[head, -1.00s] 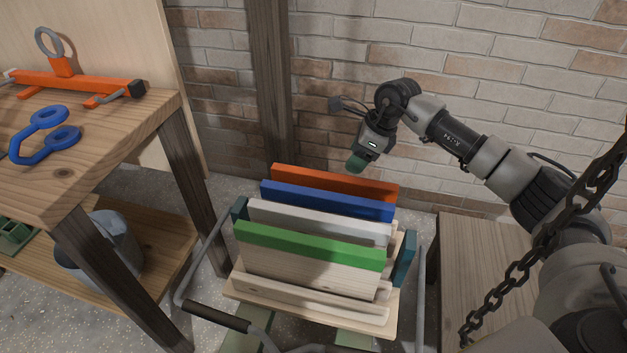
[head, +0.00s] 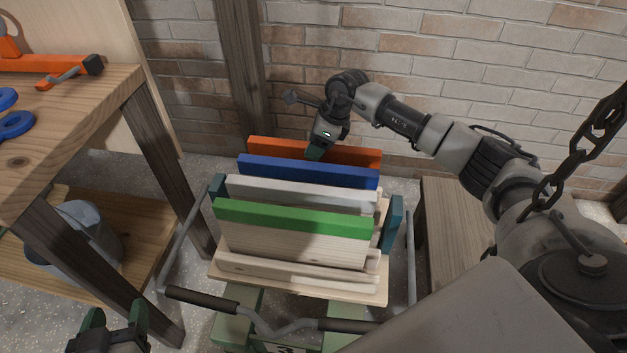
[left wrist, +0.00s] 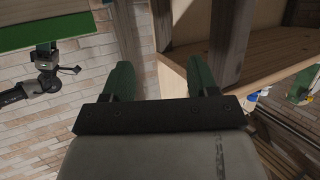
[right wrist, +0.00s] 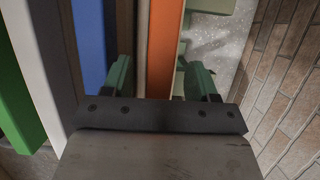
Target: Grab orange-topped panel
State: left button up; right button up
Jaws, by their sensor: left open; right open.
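The orange-topped panel (head: 345,152) stands upright at the back of a wooden rack on a cart, behind the blue-topped panel (head: 305,172). My right gripper (head: 314,153) is at its top edge, pointing down, and partly hides it. In the right wrist view the orange top (right wrist: 163,50) runs between the open green fingers (right wrist: 160,82). I cannot tell whether either finger touches it. My left gripper (head: 115,318) is open and empty at the lower left of the head view, and its spread fingers show in the left wrist view (left wrist: 163,82).
A white-topped panel (head: 300,194) and a green-topped panel (head: 290,217) stand in front. A workbench (head: 90,115) with orange and blue tools is at left. A low wooden table (head: 450,225) is at right. A chain (head: 560,180) hangs at right. A brick wall is behind.

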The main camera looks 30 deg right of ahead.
jog(key=shift+x, duration=0.85)
grip_shut()
dwell(0.8)
jog(key=shift+w+r, duration=0.1)
jog(key=shift+r, duration=0.1)
